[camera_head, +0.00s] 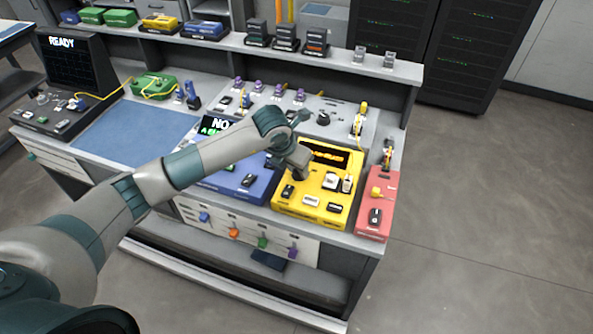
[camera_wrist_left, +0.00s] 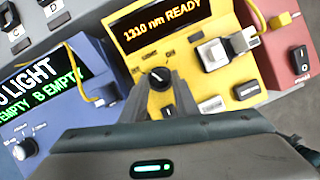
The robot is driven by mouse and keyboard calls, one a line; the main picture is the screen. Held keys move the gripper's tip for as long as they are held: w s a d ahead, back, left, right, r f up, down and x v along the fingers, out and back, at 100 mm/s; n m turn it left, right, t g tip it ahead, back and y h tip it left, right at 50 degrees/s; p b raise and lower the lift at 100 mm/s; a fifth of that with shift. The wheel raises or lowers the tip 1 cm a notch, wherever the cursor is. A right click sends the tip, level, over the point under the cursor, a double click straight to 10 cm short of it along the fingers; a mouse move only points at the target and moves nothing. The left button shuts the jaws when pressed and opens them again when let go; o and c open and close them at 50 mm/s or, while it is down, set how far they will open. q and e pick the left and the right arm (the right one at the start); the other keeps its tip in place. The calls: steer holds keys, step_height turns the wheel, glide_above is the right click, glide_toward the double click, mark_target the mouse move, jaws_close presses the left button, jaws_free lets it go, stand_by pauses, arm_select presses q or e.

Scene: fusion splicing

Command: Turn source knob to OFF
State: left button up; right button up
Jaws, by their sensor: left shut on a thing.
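The yellow source box (camera_head: 292,207) stands at the front right of the bench. In the left wrist view its display (camera_wrist_left: 163,22) reads "1310 nm READY". The black source knob (camera_wrist_left: 159,75) with a white pointer mark sits below the display, on the left of the box. My left gripper (camera_wrist_left: 160,92) is shut on the knob, one finger on each side. In the head view my left gripper (camera_head: 299,172) hides the knob. My right gripper is in neither view.
A blue meter box (camera_wrist_left: 78,92) stands left of the source box; its display shows "EMPTY" entries. A red box (camera_head: 375,222) stands to its right. A white connector (camera_wrist_left: 212,54) with a yellow cable (camera_wrist_left: 257,15) is plugged in right of the knob. A blue mat (camera_head: 135,133) lies left.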

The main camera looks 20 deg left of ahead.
arm_select(q)
steer(key=shift+d+n+y+b, duration=0.15)
steer(key=shift+n+y+b, duration=0.55)
steer(key=shift+n, duration=1)
steer(key=o, duration=1.1)
steer(key=shift+c, duration=0.2)
